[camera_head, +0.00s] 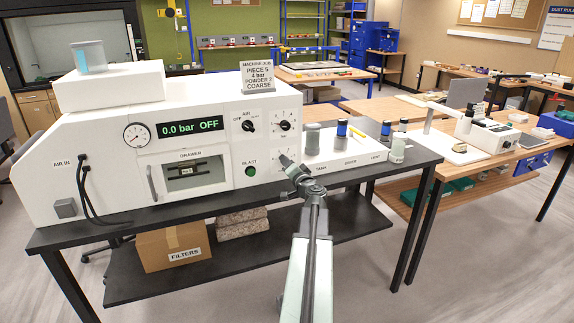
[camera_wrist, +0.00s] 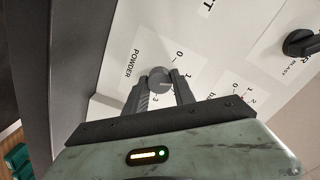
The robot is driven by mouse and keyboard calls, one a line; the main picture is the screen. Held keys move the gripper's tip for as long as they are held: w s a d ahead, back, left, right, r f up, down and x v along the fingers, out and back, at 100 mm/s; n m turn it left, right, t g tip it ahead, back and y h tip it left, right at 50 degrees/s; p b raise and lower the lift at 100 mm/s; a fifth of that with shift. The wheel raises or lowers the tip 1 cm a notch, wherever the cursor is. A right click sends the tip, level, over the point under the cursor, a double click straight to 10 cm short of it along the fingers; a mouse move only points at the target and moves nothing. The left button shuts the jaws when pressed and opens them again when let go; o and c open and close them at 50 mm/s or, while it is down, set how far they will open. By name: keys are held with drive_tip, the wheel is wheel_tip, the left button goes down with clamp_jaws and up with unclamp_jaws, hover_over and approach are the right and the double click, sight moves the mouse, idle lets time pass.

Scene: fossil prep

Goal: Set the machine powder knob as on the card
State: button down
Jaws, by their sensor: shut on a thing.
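The white blasting machine (camera_head: 120,165) stands on the dark bench. The card (camera_head: 258,76) on top reads MACHINE JOB, PIECE 5, 4 bar, POWDER 2, COARSE. My gripper (camera_head: 287,163) is at the lower right of the machine's front panel and hides the knob there. In the wrist view my gripper (camera_wrist: 160,92) is shut on the grey powder knob (camera_wrist: 158,78), one finger on each side.
Above are a dark knob (camera_head: 284,126) and the AIR switch (camera_head: 248,127); the green BLAST button (camera_head: 250,171) is to the left. The display (camera_head: 190,127) reads 0.0 bar OFF. A white tray (camera_head: 345,148) with containers is close on the right.

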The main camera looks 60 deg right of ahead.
drive_tip(key=m, duration=0.4)
drive_tip(key=shift+m, duration=0.4)
drive_tip(key=m, duration=0.4)
drive_tip(key=shift+m, duration=0.3)
drive_tip(key=c, duration=1)
unclamp_jaws()
drive_tip(key=shift+c, duration=0.2)
drive_tip(key=v, duration=0.7)
drive_tip(key=shift+s+a, duration=0.25)
